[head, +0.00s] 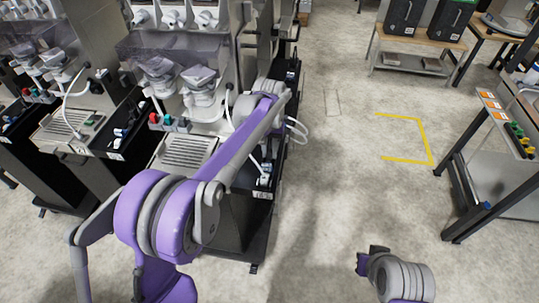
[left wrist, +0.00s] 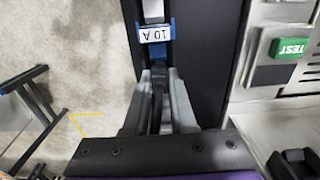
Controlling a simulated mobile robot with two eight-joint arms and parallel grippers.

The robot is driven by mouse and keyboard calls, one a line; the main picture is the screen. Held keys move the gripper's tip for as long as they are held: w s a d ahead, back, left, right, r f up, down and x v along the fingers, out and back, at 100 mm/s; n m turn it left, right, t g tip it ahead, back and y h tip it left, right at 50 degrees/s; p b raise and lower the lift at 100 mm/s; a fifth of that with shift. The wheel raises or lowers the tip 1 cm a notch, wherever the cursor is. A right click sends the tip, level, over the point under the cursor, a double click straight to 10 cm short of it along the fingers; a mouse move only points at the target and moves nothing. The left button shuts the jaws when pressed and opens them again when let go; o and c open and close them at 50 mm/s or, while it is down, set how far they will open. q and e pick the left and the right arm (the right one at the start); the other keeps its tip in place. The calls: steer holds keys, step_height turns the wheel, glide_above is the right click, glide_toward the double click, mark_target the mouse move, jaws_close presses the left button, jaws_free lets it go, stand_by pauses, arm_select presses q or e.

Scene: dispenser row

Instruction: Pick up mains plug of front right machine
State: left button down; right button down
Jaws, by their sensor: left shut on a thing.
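The front right machine (head: 188,150) stands in the middle left of the head view, with a black side tray along its right side. My left arm reaches across it, and the forearm hides the left gripper there. In the left wrist view the left gripper (left wrist: 158,85) is shut on a narrow dark piece that looks like the mains plug, mostly hidden between the fingers. A blue piece with a white "10 A" label (left wrist: 155,34) is just beyond the fingertips. My right gripper (head: 372,256) is at the bottom right of the head view; its fingers cannot be made out.
White cables (head: 297,130) loop out at the machine's right side. A green TEST button (left wrist: 291,47) is at the right of the left wrist view. Another machine (head: 85,130) stands to the left. A bench (head: 490,150) stands at the right. The floor between is clear.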

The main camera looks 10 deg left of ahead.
mark_target(270, 151)
arm_select(q)
steer(key=shift+r, duration=0.1)
step_height(270, 151, up, 10)
steer(key=shift+f, duration=0.1)
arm_select(e)
steer(key=shift+w+r, duration=0.15)
steer(key=shift+r, duration=0.2)
